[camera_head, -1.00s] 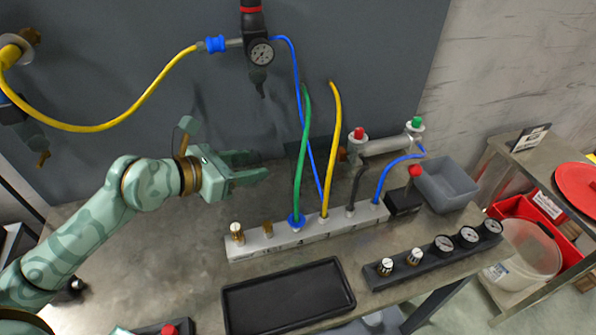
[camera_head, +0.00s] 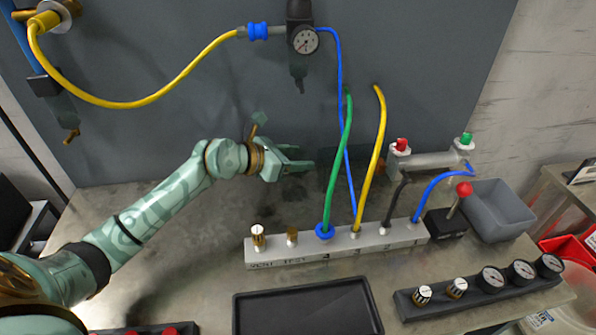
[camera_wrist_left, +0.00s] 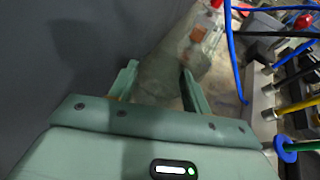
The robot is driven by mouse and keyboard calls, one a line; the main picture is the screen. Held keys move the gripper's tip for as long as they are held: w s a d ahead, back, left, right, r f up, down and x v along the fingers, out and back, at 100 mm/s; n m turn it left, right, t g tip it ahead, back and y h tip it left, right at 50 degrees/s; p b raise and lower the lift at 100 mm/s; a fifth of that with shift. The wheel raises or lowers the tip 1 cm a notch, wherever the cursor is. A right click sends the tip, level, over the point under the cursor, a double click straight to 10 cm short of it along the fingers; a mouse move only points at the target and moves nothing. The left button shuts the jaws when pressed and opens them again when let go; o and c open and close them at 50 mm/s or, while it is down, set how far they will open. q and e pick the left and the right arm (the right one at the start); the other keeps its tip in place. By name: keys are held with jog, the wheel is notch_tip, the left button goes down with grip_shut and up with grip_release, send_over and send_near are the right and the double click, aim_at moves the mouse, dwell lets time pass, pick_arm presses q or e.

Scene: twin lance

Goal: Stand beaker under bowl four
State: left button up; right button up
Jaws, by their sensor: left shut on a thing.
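My left gripper (camera_head: 300,163) is low near the back wall, left of the green hose, its fingers pointing right. In the left wrist view its two fingers (camera_wrist_left: 160,80) stand apart around a faint, clear shape, apparently the beaker (camera_wrist_left: 160,75); its outline is hard to make out. A regulator with a round gauge (camera_head: 304,40) hangs on the wall above, with a dark bowl-shaped part (camera_head: 297,66) below it. A similar dark part (camera_head: 62,115) hangs at far left. I cannot tell which bowl is four. My right gripper is not in view.
A grey manifold block (camera_head: 280,256) with numbered ports carries green, yellow, black and blue hoses. A black tray (camera_head: 306,287) lies in front. A cylinder with red and green caps (camera_head: 428,160) and a grey bin (camera_head: 497,212) are to the right.

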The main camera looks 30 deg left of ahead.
pick_arm(q)
jog(key=f+b, duration=0.1)
jog(key=f, duration=0.1)
jog(key=f+b, duration=0.1)
jog(key=f, duration=0.1)
jog(key=shift+w+a+f, duration=0.1)
jog(key=shift+w, duration=0.3)
jog(key=shift+r, duration=0.2)
jog(key=o, duration=0.7)
jog(key=shift+f, duration=0.2)
jog(key=shift+r, duration=0.2)
jog(key=shift+s+a+r, duration=0.15)
jog(key=shift+s+a, duration=0.05)
jog(key=shift+s, duration=0.1)
jog(key=p+v, duration=0.3)
jog(key=v, duration=0.8)
jog(key=shift+s+a, duration=0.1)
jog(key=shift+s, duration=0.05)
